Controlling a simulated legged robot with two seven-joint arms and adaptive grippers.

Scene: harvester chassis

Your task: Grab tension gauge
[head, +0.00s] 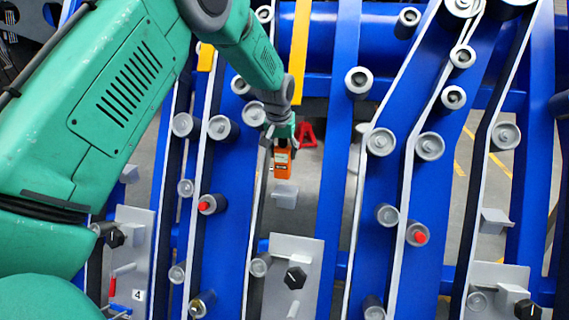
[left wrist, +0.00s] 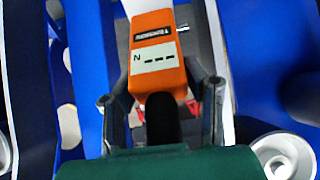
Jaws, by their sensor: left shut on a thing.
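The tension gauge (head: 282,162) is a small orange box with a pale display, hanging in front of the gap between blue beams in the head view. In the left wrist view the orange gauge (left wrist: 157,62) shows its display with dashes and an "N", and a dark lower part between the fingers. My left gripper (head: 281,140) is shut on the gauge, with a finger on each side of it (left wrist: 163,105). The fingertips' exact contact is partly hidden. My right gripper is in neither view.
Blue beams (head: 340,150) with grey rollers (head: 380,142) and white belts surround the gripper. A grey plate with a black knob (head: 295,277) stands below the gauge. A red stand (head: 306,134) is on the floor behind. A roller (left wrist: 284,157) is close at the wrist view's lower right.

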